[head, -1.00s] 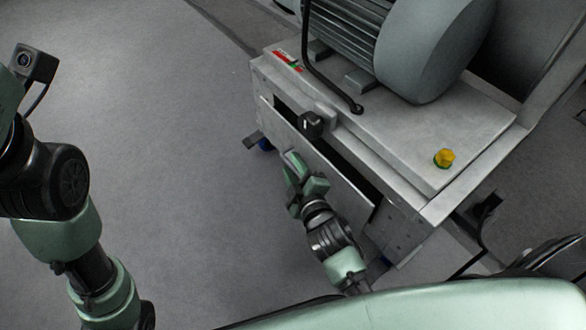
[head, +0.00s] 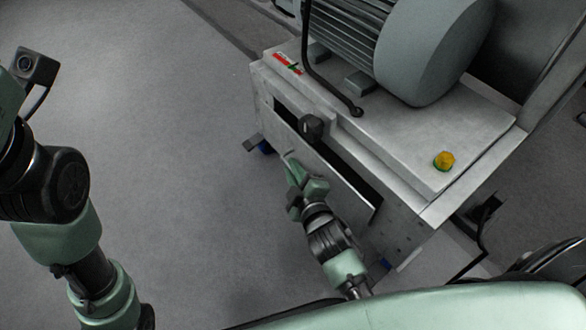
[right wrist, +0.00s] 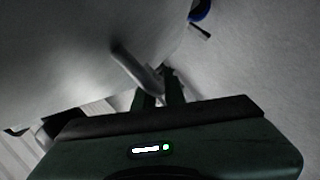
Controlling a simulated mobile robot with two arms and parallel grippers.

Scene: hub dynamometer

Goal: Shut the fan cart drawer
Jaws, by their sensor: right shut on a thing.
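The grey fan cart (head: 405,165) stands at the upper right of the head view. Its drawer front (head: 335,182) stands out from the cart body, with a dark gap behind its top edge, so the drawer is partly open. My right gripper (head: 289,160) is at the outer face of the drawer front. In the right wrist view its fingers (right wrist: 160,90) are closed around the grey bar handle (right wrist: 130,65). The handle is mostly hidden by the gripper in the head view. My left arm shows at the left of the head view, but its fingers are out of frame.
A large grey motor (head: 430,45) sits on the cart top, with a yellow button (head: 444,161) near the front right corner. A black knob (head: 311,126) sits by the drawer gap. The grey floor (head: 180,130) left of the cart is clear.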

